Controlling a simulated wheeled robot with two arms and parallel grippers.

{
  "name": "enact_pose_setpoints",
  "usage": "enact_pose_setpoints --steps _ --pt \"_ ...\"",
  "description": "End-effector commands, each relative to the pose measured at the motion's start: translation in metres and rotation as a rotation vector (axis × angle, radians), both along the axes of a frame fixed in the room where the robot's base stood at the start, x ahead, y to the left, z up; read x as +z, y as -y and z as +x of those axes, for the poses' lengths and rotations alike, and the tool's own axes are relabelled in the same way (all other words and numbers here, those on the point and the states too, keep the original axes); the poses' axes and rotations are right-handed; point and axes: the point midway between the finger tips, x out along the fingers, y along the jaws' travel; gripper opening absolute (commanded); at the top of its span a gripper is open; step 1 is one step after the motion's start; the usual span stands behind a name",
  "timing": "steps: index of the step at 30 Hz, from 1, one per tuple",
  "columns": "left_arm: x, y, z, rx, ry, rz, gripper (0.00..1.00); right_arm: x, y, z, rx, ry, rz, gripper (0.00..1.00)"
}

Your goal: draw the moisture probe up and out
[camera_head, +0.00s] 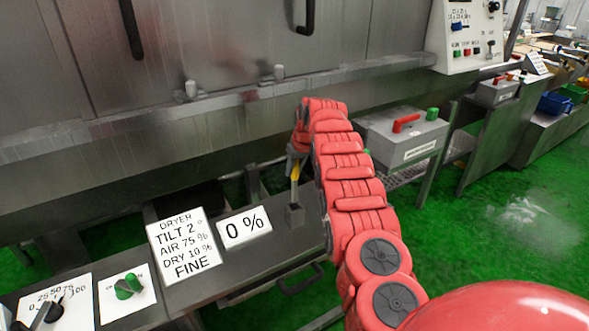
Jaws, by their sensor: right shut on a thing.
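My right arm, red and segmented, reaches in from the lower right. Its gripper (296,160) points down and is shut on the moisture probe (295,174). A short yellow part of the probe shows just below the fingers, with a thin shaft under it. The probe looks upright. Its top is hidden by the gripper, and I cannot tell how deep its lower end sits in the block. My left gripper is not in view.
Left of the block are a "0 %" display (244,227), a dryer settings card (184,246) and a green knob (128,286). The steel dryer wall (200,60) rises behind. A grey box with a red handle (405,140) stands to the right. Green floor lies beyond.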

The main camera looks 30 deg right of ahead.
Motion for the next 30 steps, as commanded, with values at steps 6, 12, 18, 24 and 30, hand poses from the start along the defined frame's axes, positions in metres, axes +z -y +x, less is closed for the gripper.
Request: enact_pose_setpoints --steps 6,12,18,24,30 --pt "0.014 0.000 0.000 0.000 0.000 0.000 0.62 0.014 0.000 0.000 0.000 0.000 0.000 0.00" --pt "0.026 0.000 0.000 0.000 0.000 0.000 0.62 0.027 -0.001 0.000 0.000 -0.003 0.001 0.00" --pt "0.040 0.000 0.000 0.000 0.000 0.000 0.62 0.041 0.000 0.000 0.000 -0.002 0.001 0.00" --pt "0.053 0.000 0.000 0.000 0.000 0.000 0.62 0.055 0.000 0.000 0.000 0.000 0.000 0.00" --pt "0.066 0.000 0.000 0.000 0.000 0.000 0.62 0.068 0.000 0.000 0.000 0.000 0.000 0.00"
